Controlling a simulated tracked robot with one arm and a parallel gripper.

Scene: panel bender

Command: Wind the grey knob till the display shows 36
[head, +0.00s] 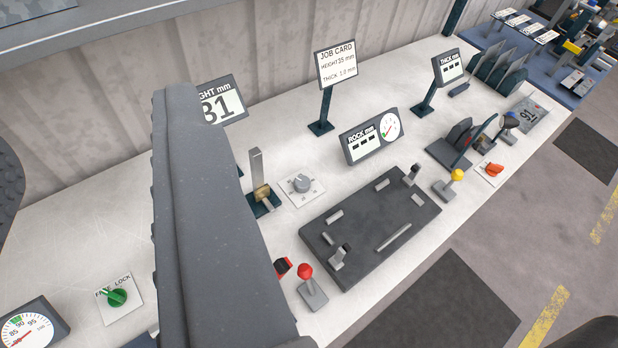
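The grey knob (303,183) sits on a white square plate with markings on the bench, right of my gripper. The display (224,102), headed "…GHT mm", stands behind; its left side is hidden by a gripper finger. Its last digit reads 1 and the partly covered digit before it looks like a 3. My gripper (88,150) shows as two dark grey ribbed fingers, one large across the middle and one at the left edge. They are wide apart with nothing held between them. Neither touches the knob in this view.
The job card (337,65) reads height 35 mm. A rock display (370,136), dark plate (370,225), red-knobbed lever (308,285), yellow-knobbed lever (450,185) and green switch (116,297) share the bench.

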